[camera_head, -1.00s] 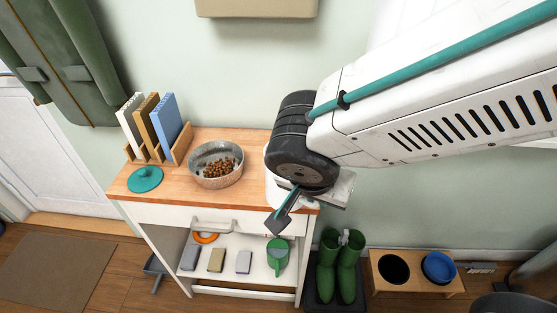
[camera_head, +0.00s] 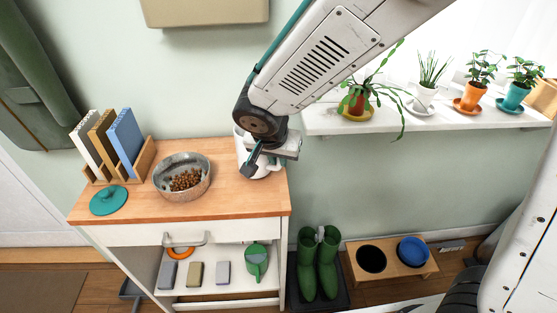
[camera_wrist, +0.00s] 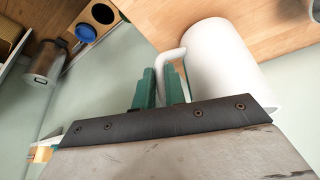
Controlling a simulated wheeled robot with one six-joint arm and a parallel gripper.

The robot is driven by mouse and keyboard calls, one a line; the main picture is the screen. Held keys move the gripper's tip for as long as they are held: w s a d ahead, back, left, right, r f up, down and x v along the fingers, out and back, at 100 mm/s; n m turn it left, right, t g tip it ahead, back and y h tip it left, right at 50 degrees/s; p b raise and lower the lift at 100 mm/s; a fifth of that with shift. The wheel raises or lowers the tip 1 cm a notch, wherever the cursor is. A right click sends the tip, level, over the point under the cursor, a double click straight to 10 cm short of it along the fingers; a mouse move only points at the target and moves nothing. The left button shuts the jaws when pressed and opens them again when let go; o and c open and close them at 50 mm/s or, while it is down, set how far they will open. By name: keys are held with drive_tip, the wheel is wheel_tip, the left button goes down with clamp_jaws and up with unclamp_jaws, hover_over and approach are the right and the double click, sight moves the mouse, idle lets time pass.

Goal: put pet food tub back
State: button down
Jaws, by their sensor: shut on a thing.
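The pet food tub, a white cylinder with a side handle, is at the right end of the wooden counter top in the head view (camera_head: 262,171). It is large in the wrist view (camera_wrist: 222,62). My gripper (camera_wrist: 160,88) has its teal fingers shut on the handle; in the head view my gripper (camera_head: 256,156) partly covers the tub. I cannot tell whether the tub rests on the counter (camera_head: 225,200) or is just above it. A teal lid (camera_head: 108,200) lies at the counter's left front. A speckled bowl (camera_head: 182,177) of brown kibble stands between lid and tub.
A rack with upright books (camera_head: 118,145) stands at the counter's back left. The lower shelf holds small blocks and a green can (camera_head: 256,260). Green boots (camera_head: 318,262) and a feeding stand with a blue bowl (camera_head: 412,250) are right of the cabinet. Plants line a sill (camera_head: 430,122).

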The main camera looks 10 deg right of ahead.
drive_tip(key=shift+f, duration=0.6)
drive_tip(key=c, duration=1.5)
unclamp_jaws()
drive_tip(key=shift+o, duration=0.2)
drive_tip(key=v, duration=1.2)
drive_tip(key=shift+d+r, duration=0.1)
drive_tip(key=shift+r, duration=0.15)
drive_tip(key=s+d+r+g, duration=0.1)
drive_tip(key=s+d+r, duration=0.2)
drive_tip(key=d, duration=0.7)
drive_tip(key=s+d+n+g+y, duration=0.2)
drive_tip(key=s+d+n, duration=0.2)
drive_tip(key=s+d, duration=0.8)
drive_tip(key=s+r, duration=0.1)
drive_tip(key=s, duration=0.2)
drive_tip(key=shift+s+d+n, duration=0.25)
drive_tip(key=shift+d+n, duration=0.05)
drive_tip(key=shift+d, duration=0.05)
